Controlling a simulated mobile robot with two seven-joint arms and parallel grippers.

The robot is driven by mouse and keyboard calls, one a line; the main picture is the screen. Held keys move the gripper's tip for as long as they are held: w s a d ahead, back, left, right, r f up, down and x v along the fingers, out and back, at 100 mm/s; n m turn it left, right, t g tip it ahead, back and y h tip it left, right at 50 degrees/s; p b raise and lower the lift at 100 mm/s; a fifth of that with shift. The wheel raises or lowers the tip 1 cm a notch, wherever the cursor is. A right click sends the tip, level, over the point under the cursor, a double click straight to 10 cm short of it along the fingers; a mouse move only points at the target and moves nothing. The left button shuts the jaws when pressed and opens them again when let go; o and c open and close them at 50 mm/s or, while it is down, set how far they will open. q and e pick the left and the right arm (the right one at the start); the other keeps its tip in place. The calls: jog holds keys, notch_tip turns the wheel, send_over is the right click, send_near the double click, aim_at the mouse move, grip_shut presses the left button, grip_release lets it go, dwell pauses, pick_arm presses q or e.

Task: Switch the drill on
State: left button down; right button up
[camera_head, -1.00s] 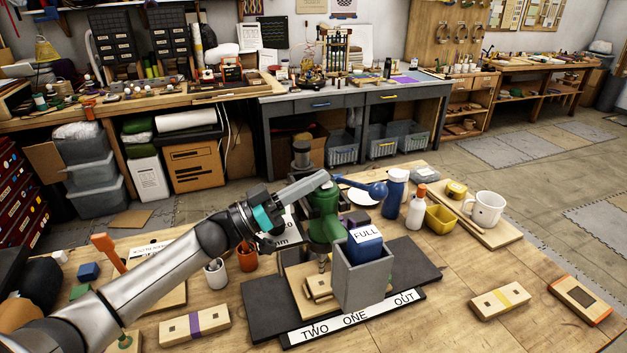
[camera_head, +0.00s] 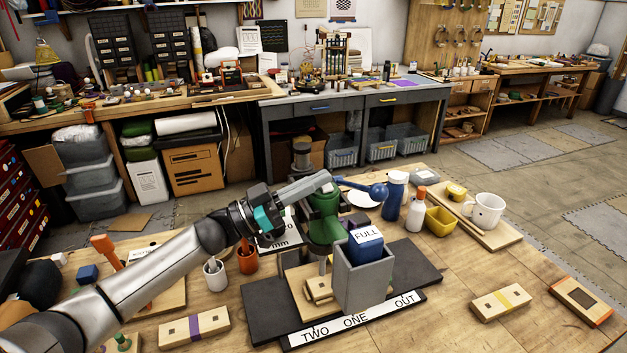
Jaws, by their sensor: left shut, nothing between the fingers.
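The drill (camera_head: 323,228) is a green bench drill press on a black base board (camera_head: 410,262), near the middle of the table. A blue lever with a ball end (camera_head: 378,192) sticks out to its right. My left gripper (camera_head: 326,178) is shut and empty, its fingertips at the top of the green drill head. I cannot tell whether they touch it. The drill's switch cannot be made out. My right gripper is not in view.
A strip reading TWO ONE OUT (camera_head: 352,320) runs along the base's front. White and orange cups (camera_head: 247,258) stand left of the drill. A blue bottle (camera_head: 395,194), a white bottle (camera_head: 416,212), a yellow bin (camera_head: 439,220) and a mug (camera_head: 485,210) stand right.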

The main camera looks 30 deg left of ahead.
pick_arm(q)
jog(key=s+a, duration=0.6)
jog(key=s, duration=0.1)
jog(key=shift+a+f+b, duration=0.2)
jog(key=shift+f+b, duration=0.15)
jog(key=shift+b, duration=0.05)
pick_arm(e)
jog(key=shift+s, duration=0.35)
